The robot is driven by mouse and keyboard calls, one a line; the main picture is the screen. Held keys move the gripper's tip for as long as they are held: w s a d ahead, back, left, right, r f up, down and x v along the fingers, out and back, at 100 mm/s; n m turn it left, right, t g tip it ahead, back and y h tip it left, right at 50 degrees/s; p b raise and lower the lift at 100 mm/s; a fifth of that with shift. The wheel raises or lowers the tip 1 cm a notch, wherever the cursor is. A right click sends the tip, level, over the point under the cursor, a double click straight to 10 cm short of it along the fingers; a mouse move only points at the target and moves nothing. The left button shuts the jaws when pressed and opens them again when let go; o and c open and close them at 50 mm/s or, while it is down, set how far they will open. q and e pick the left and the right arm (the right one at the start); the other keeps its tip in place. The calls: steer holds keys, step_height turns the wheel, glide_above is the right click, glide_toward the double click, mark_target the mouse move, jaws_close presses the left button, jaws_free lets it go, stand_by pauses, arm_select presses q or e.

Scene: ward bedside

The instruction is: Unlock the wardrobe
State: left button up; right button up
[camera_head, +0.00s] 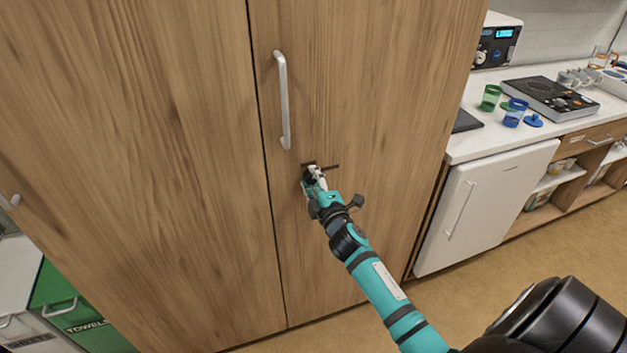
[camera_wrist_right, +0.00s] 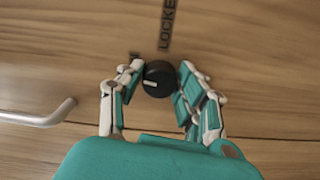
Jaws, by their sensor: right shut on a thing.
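The wooden wardrobe (camera_head: 370,80) fills the middle of the head view, its two doors closed. A metal bar handle (camera_head: 284,100) is on the right door and also shows at the left of the right wrist view (camera_wrist_right: 45,118). A round black lock knob (camera_wrist_right: 158,79) with a pale mark sits on that door, beside a dark label (camera_wrist_right: 167,25) reading "LOCKE", cut off at the picture edge. My right gripper (camera_head: 313,174) is at the knob below the handle, its fingers shut on the knob from both sides (camera_wrist_right: 157,82). My left gripper is not in view.
A white counter (camera_head: 480,140) with a hob (camera_head: 550,97), green and blue cups and a small white fridge (camera_head: 485,208) stands to the right. A green drawer unit (camera_head: 75,310) is at lower left. Floor shows at lower right.

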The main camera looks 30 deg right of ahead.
steer(key=shift+n, duration=0.8)
steer(key=o, duration=1.2)
steer(key=shift+c, duration=0.2)
steer(key=v, duration=1.2)
steer(key=shift+f, duration=0.1)
